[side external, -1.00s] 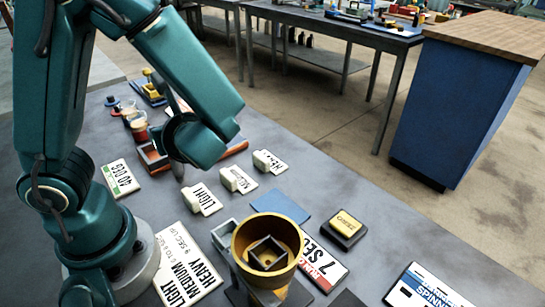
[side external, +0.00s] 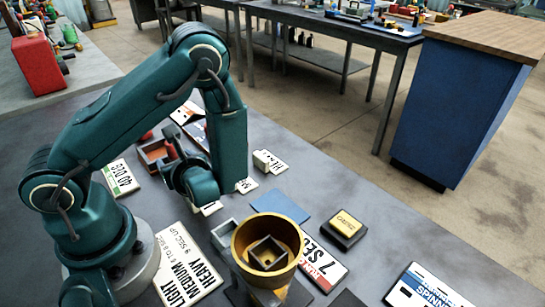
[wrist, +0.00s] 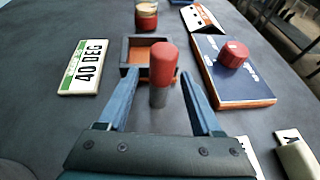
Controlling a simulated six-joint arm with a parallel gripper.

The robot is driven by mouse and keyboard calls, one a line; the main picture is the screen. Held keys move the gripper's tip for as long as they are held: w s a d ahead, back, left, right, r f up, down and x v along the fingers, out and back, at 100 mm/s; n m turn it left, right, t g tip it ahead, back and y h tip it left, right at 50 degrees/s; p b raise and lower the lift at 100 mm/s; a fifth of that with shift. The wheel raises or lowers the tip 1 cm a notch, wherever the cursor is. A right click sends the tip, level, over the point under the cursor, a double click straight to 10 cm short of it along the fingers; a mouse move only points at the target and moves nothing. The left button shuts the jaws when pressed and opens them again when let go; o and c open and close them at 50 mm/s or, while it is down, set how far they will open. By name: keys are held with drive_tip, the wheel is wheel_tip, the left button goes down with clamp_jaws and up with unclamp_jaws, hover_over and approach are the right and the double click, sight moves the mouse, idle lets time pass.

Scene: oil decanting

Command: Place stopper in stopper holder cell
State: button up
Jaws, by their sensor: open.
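A stopper with a red top (wrist: 163,62) and a grey lower part stands between the fingers of my gripper (wrist: 159,75) in the wrist view. The two blue fingers are apart, one on each side, with gaps showing beside the stopper. A small open brown box with dark walls (wrist: 129,55) lies just beyond it, partly hidden behind the red top. The box also shows in the side view (side external: 146,158), left of my gripper. A second red knob (wrist: 234,54) sits on a blue board at right. Which compartment is the holder cell I cannot tell.
The blue board with an orange edge (wrist: 250,88) lies close right of my fingers. A 40 DEG plate (wrist: 84,66) lies left. In the side view, a brass-coloured bowl (side external: 243,255) and a blue mat (side external: 281,206) stand nearer the camera. Table around the plate is clear.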

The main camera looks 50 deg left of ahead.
drive_tip(key=shift+a+f, duration=0.1)
drive_tip(key=shift+a, duration=0.15)
clamp_jaws()
